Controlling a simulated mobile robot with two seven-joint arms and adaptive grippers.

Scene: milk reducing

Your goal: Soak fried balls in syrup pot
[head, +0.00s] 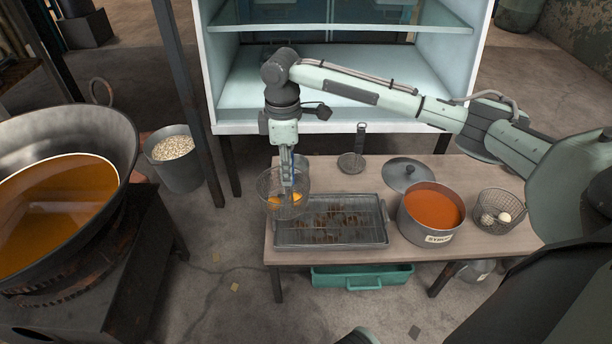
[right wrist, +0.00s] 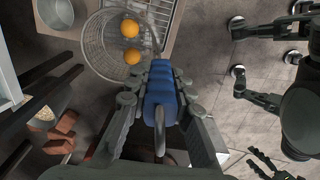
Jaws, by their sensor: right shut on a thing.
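My right gripper (head: 287,176) is shut on the blue handle (right wrist: 162,92) of a wire basket (head: 270,186), which also shows in the right wrist view (right wrist: 98,42). Two orange fried balls (right wrist: 131,56) lie in the basket; they also show in the head view (head: 286,199). The basket is over the left end of a metal tray with a wire rack (head: 376,232); I cannot tell whether it touches the rack. The pot labelled as syrup (head: 438,239) stands open right of the tray, filled with orange-red liquid. My left gripper is not clearly seen.
The pot's lid (head: 406,173) and a flat strainer (head: 352,162) lie behind. A wire basket with pale balls (head: 498,210) stands right of the pot. A large wok of oil (head: 70,205) is at left, with a bucket (head: 176,162) beside it. A glass-shelved cabinet (head: 340,85) stands behind the table.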

